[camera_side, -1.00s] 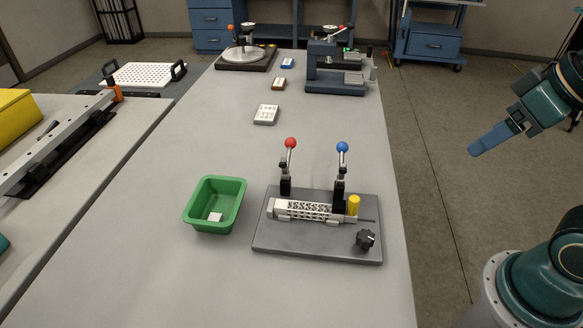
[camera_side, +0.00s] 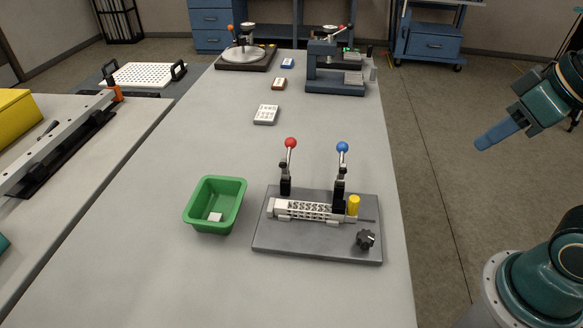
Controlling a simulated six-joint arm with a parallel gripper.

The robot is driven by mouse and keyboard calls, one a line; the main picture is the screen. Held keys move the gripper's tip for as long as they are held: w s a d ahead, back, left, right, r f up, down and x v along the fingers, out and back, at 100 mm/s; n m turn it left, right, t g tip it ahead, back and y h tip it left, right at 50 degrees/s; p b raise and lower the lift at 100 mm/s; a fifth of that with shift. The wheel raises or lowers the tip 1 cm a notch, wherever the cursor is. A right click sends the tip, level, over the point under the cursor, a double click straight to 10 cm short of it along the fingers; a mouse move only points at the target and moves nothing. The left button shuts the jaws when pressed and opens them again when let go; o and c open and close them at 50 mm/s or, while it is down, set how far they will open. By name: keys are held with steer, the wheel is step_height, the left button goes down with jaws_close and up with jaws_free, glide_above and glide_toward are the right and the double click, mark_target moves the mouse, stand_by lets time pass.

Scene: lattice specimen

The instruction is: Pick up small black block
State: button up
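I cannot make out a separate small black block in the side view. Black parts do show on the grey fixture plate (camera_side: 300,246): a round black knob (camera_side: 365,239) at its front right and the dark bodies of two upright lever clamps. A white lattice specimen (camera_side: 308,211) lies along the fixture between the clamps. My gripper (camera_side: 484,145), with a blue end, hangs over the floor to the right of the table, apart from everything. Its fingers are seen edge-on, so their opening is unclear.
A green bin (camera_side: 190,217) with a small white block (camera_side: 215,217) stands left of the fixture. Red and blue lever knobs and a yellow cylinder (camera_side: 353,205) rise from the fixture. Small trays and two instruments stand farther back. The table's front left is clear.

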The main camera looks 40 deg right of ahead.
steer(key=w+a+f+n+g, duration=0.1)
steer(key=w+a+f+n, duration=0.1)
steer(key=w+a+n, duration=0.2)
steer(key=w+a+f+n+g, duration=0.1)
steer(key=w+a+f+n, duration=0.2)
steer(key=w+a, duration=0.5)
steer(key=shift+a+n+y, duration=0.3)
steer(key=shift+a+n, duration=0.4)
steer(key=shift+a, duration=0.15)
steer(key=shift+f, duration=0.15)
glide_above(340, 205)
steer(key=s, duration=0.2)
step_height(340, 205, down, 8)
steer(key=shift+w+d, duration=0.15)
steer(key=shift+f, duration=0.15)
steer(key=shift+x, duration=2.45)
